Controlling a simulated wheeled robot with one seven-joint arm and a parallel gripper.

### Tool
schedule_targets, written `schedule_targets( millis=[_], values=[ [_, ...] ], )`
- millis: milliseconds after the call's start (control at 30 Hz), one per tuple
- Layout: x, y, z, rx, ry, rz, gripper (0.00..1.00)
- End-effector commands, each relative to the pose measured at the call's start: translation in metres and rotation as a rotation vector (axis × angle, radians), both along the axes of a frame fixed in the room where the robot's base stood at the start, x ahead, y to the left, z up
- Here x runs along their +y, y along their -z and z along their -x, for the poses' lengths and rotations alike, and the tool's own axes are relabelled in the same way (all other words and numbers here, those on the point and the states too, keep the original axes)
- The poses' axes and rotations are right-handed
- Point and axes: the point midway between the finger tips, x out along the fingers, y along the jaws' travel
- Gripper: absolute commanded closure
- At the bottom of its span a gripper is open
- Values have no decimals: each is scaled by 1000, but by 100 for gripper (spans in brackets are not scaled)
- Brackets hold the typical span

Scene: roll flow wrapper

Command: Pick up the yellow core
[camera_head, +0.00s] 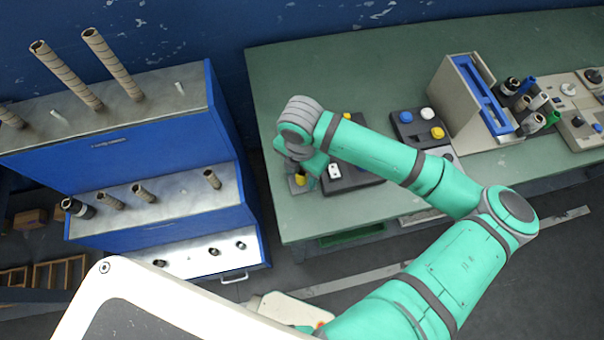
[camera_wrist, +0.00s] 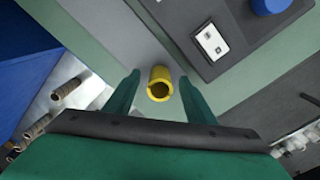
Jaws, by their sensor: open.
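The yellow core (camera_wrist: 160,77) is a short hollow tube. In the wrist view it lies in the gap between the two green fingers of my gripper (camera_wrist: 157,92), which are open and apart from it on both sides. In the head view a small part of the yellow core (camera_head: 299,180) shows under my gripper (camera_head: 305,175), near the left end of the green table (camera_head: 290,218). My wrist hides most of this spot from the head camera.
A dark panel (camera_wrist: 188,20) with a white switch plate stands close beside the core. A blue stepped cabinet (camera_head: 110,150) with tan tubes stands left of the table. A beige box with a blue slot (camera_head: 460,100) and several rolls stand farther right.

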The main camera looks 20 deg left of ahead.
Motion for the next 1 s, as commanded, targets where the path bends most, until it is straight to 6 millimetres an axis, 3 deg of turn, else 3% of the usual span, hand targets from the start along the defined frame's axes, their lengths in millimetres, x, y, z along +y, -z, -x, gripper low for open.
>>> schedule_targets(
  millis=[300, 500, 1000],
  values=[
    [0, 6, 0, -1, 0, -2, 50],
    [1, 6, 0, 0, -1, -1, 93],
    [1, -4, 0, -2, -4, 0, 94]
  ],
)
